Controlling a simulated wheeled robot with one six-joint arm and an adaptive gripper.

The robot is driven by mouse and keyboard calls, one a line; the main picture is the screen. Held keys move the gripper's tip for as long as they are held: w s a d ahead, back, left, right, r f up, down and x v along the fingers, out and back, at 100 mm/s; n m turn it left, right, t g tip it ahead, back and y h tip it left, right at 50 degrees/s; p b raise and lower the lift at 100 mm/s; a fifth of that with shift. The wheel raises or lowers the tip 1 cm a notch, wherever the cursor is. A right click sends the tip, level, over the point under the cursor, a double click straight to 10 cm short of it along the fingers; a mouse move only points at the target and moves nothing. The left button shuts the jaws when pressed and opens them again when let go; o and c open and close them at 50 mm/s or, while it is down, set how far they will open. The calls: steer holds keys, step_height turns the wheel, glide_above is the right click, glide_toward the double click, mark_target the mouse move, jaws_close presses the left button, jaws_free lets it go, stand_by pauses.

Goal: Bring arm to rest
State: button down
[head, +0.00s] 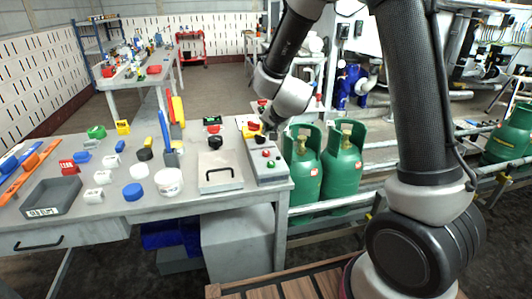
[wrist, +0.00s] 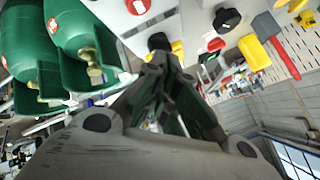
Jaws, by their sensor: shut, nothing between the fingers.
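My arm reaches over the right end of the grey workbench (head: 110,222) in the head view, bent downward from a raised elbow. My gripper (head: 268,133) is small and partly hidden behind its own wrist there, close to a grey control box (head: 264,160) with red and green buttons. In the wrist view my gripper (wrist: 160,58) has its fingers together with nothing held. Its tips appear close to a black knob (wrist: 158,41) on the pale box; whether they touch it I cannot tell.
A grey lidded case (head: 219,171), a dark tray (head: 52,197) and several small coloured parts lie on the bench. A second table (head: 140,75) stands behind.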

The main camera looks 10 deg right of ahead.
steer(key=s+f+n+g, duration=0.1)
steer(key=s, duration=0.1)
steer(key=s+a+f+n+g+y, duration=0.1)
steer(key=s, duration=0.1)
steer(key=s+a+f+g, duration=0.1)
steer(key=s, duration=0.1)
steer(key=shift+a+f+n+y, duration=0.15)
steer(key=shift+f+n+y, duration=0.15)
steer(key=shift+f+n, duration=0.1)
steer(key=s+d+r+n, duration=0.1)
steer(key=s+d+r, duration=0.5)
steer(key=s, duration=0.4)
steer(key=s+d+r+n+g+h, duration=0.1)
steer(key=s+d+r+n, duration=0.1)
steer(key=s+d+r, duration=0.3)
steer(key=s+d+r+n+h, duration=0.1)
steer(key=s+d+r, duration=0.5)
steer(key=s, duration=0.8)
steer(key=shift+s+d+r+n+g, duration=0.4)
steer(key=shift+r+n, duration=0.2)
steer(key=shift+r, duration=0.6)
steer(key=c, duration=2.2)
jaws_free()
